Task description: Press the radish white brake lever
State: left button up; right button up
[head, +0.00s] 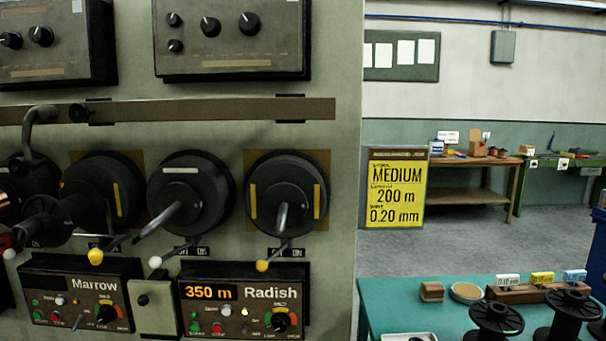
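The Radish panel (243,306) is low on the grey machine face, with an orange "350 m" display, a lit yellow lamp and a dial. A lever with a white ball knob (155,262) stands above the panel's left end, below a black spool unit (190,203). Its rod rises to the right toward an on/off plate. A lever with a yellow knob (262,266) is above the panel's right part, below another black unit (286,205). Neither of my grippers is in view, and nothing is seen touching the white lever.
The Marrow panel (80,305) is left of Radish, with a yellow-knobbed lever (96,257) above it. Another white knob (9,254) is at the far left. Crank handles stick out from the units. A teal table (390,310) with black spools (495,318) stands at right.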

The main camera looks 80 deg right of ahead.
aim_at(155, 263)
jog(key=z, duration=3.3)
